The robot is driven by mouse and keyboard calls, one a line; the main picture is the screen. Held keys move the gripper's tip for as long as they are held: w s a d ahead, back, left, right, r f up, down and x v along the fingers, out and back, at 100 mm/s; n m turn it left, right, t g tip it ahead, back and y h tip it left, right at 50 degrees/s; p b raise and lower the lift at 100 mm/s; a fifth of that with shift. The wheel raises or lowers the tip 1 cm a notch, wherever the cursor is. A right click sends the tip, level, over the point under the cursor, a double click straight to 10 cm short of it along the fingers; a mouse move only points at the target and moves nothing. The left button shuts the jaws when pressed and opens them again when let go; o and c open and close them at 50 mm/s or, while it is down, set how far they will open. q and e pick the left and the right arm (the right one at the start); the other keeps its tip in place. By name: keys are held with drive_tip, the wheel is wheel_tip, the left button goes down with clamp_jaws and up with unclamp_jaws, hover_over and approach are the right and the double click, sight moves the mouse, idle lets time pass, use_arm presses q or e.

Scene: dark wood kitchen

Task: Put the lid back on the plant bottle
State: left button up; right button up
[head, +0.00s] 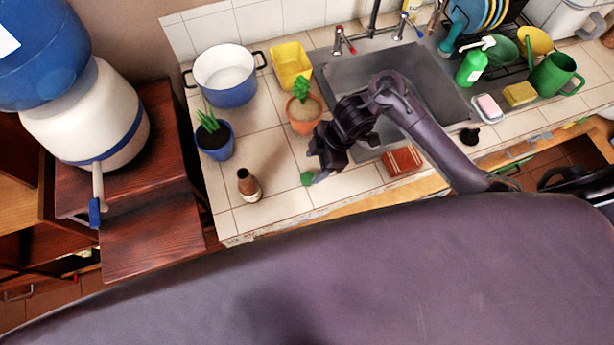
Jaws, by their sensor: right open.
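The plant bottle (249,186) is a small brown bottle with a pale band, standing upright near the counter's front left edge. Its neck looks uncovered. A small green round piece, which looks like the lid (307,179), lies on the tiles to the right of the bottle. My right gripper (318,172) is open and points down right beside the green piece. The dark fingers partly overlap that spot, so I cannot tell whether they touch it. My left gripper is not in view.
A blue potted plant (214,141), an orange potted cactus (303,113), a blue-white pot (226,82) and a yellow container (291,65) stand behind. A reddish-brown block (403,161) lies before the sink (432,80). Tiles between bottle and green piece are clear.

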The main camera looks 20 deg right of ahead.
sight(307, 178)
drive_tip(key=shift+s+f, duration=0.15)
drive_tip(key=x, duration=0.4)
drive_tip(key=shift+s+a+f+p, duration=0.1)
drive_tip(key=shift+s+a+p, duration=0.05)
drive_tip(key=shift+s+p, duration=0.2)
drive_tip(key=shift+w+f, duration=0.1)
drive_tip(key=shift+f, duration=0.15)
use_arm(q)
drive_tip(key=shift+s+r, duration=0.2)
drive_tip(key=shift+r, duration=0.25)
use_arm(e)
drive_tip(key=c, duration=1)
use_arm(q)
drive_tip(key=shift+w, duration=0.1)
use_arm(e)
drive_tip(key=shift+c, duration=0.2)
